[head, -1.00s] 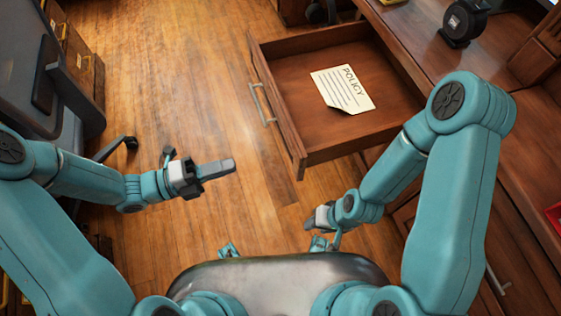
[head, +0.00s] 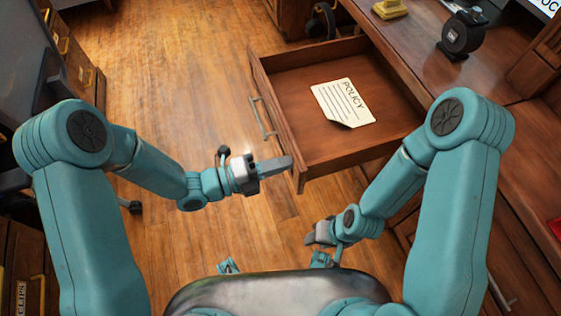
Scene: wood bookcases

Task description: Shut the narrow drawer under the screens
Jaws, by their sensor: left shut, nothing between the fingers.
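The wooden drawer (head: 272,118) is pulled well out from the desk (head: 405,47), with its front panel and metal handle (head: 262,118) facing left. A paper marked POLICY (head: 343,102) lies inside on the drawer's bottom. My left gripper (head: 286,162) is shut and empty. Its tip is at the near end of the drawer front in the picture; I cannot tell whether it touches. My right gripper (head: 309,240) hangs low, nearer to me than the drawer and apart from it; whether its fingers are open does not show clearly.
A dark round device (head: 462,35) and a yellow object (head: 390,9) stand on the desk. Wooden cabinets (head: 75,48) and a dark chair (head: 45,75) are at the left. The wood floor (head: 180,80) left of the drawer is clear.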

